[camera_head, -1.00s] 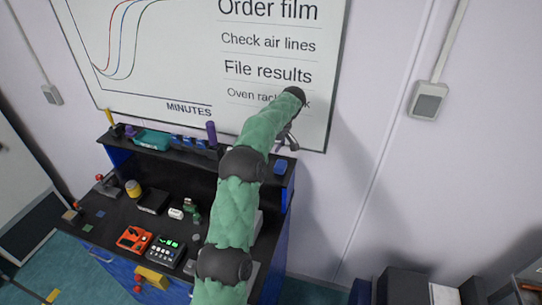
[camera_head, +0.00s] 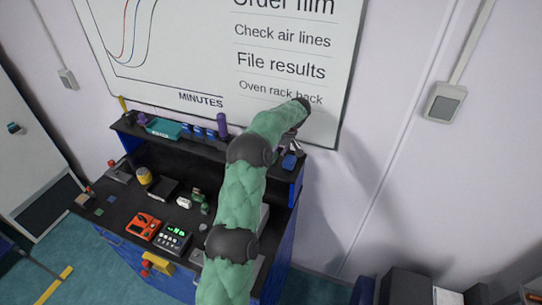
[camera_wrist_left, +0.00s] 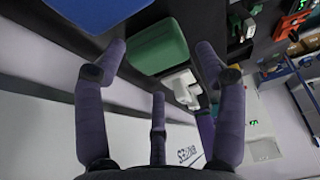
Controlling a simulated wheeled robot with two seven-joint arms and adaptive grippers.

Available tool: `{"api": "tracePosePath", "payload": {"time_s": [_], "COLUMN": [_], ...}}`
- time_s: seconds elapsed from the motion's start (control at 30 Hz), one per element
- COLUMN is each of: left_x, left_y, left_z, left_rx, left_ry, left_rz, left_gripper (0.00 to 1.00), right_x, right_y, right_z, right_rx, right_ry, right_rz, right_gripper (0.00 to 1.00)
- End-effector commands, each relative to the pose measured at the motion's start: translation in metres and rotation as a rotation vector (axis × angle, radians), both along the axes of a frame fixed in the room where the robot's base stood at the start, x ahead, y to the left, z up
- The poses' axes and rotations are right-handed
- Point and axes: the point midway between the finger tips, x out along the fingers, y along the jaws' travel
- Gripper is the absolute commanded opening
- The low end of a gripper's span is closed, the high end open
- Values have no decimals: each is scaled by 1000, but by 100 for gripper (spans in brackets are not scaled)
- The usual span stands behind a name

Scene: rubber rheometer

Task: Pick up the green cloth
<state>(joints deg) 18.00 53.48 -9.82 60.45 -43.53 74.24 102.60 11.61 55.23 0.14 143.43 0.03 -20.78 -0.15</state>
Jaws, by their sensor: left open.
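A green folded piece, which looks like the green cloth (camera_wrist_left: 160,47), lies on the dark shelf in the left wrist view. My left gripper (camera_wrist_left: 160,68) is open and empty, with its fingers spread on either side of the cloth in the picture; I cannot tell whether they touch it. In the head view my left gripper (camera_head: 290,143) hangs over the right end of the raised shelf, partly behind my green-sleeved arm. The cloth cannot be made out there. My right gripper is not in view.
A blue folded piece (camera_wrist_left: 98,12) lies beside the green one; a blue item (camera_head: 289,161) shows at the shelf's right end. A white object (camera_wrist_left: 182,88) is close to the fingers. A teal tray (camera_head: 166,128) and a purple bottle (camera_head: 222,125) stand along the shelf. The whiteboard (camera_head: 200,60) is behind.

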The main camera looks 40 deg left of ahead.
Motion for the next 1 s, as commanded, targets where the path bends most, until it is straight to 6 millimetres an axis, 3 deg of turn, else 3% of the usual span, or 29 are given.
{"api": "tracePosePath", "payload": {"time_s": [0.2, 0.43, 0.57, 1.0], "left_x": [-2, -3, -3, -2], "left_y": [8, 8, 8, 8], "left_z": [-18, -20, -20, -19], "left_rx": [0, 0, 0, 0], "left_ry": [-1, -1, -1, -1], "left_rz": [1, 1, 1, 1], "left_gripper": [71, 71, 37, 36], "right_x": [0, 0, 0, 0], "right_y": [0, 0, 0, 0], "right_z": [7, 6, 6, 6], "right_rx": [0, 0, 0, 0], "right_ry": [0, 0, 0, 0], "right_rz": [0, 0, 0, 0], "right_gripper": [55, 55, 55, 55]}}
